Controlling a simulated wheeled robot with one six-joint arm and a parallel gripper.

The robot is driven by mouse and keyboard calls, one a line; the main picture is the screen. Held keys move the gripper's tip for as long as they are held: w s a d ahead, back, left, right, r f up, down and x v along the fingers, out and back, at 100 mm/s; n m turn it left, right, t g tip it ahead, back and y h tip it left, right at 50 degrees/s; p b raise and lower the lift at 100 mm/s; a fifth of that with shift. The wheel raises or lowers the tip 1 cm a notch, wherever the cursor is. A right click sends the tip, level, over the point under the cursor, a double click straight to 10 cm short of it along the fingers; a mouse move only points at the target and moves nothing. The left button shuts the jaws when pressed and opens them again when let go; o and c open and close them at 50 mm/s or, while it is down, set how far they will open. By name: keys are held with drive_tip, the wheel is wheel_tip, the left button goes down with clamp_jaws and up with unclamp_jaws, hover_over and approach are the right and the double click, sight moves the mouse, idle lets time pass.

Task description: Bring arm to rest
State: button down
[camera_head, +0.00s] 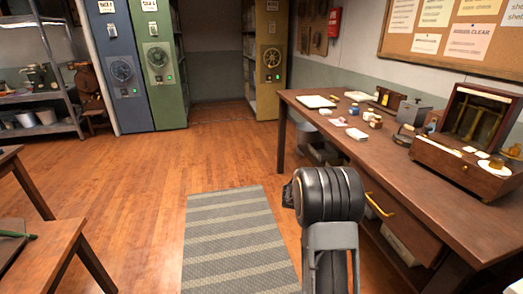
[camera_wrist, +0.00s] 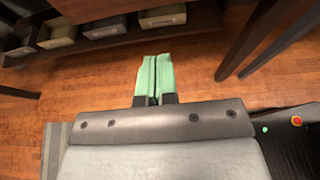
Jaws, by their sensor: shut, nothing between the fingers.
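My arm (camera_head: 328,205) shows in the head view at the lower middle, in front of the long wooden table's left end. My gripper (camera_wrist: 155,62) shows in the wrist view, with its two pale green fingers pressed together and nothing between them. It points over the wooden floor, apart from the furniture. In the head view the gripper's fingers are hidden.
A long wooden table (camera_head: 385,155) on the right bears small boxes, jars and an open wooden case (camera_head: 450,150). A striped rug (camera_head: 235,240) lies on the floor. Dark tables stand at the left. Tall cabinets (camera_head: 160,75) line the back. The middle floor is clear.

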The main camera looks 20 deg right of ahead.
drive_tip(key=s+a+f+m+g+y, duration=0.1)
drive_tip(key=s+a+f+m+y, duration=0.3)
drive_tip(key=m, duration=0.2)
drive_tip(key=s+a+r+m+y+p, duration=0.35)
drive_tip(key=a+r+m+p, duration=0.2)
drive_tip(key=a, duration=0.35)
drive_tip(key=s+a+r+m+t+y+p, duration=0.2)
drive_tip(key=a+r+p, duration=0.3)
drive_tip(key=a+r, duration=0.5)
drive_tip(key=s+a+r+m+t+y+p, duration=0.2)
drive_tip(key=s+a+r+t+y+p, duration=0.2)
drive_tip(key=a+r, duration=0.5)
wheel_tip(320, 180, up, 3)
drive_tip(key=p, duration=0.2)
drive_tip(key=shift+s+a+f+m+t+p, duration=0.15)
drive_tip(key=shift+a+m+t+p, duration=0.15)
drive_tip(key=shift+a+m+t, duration=0.1)
drive_tip(key=shift+d, duration=0.2)
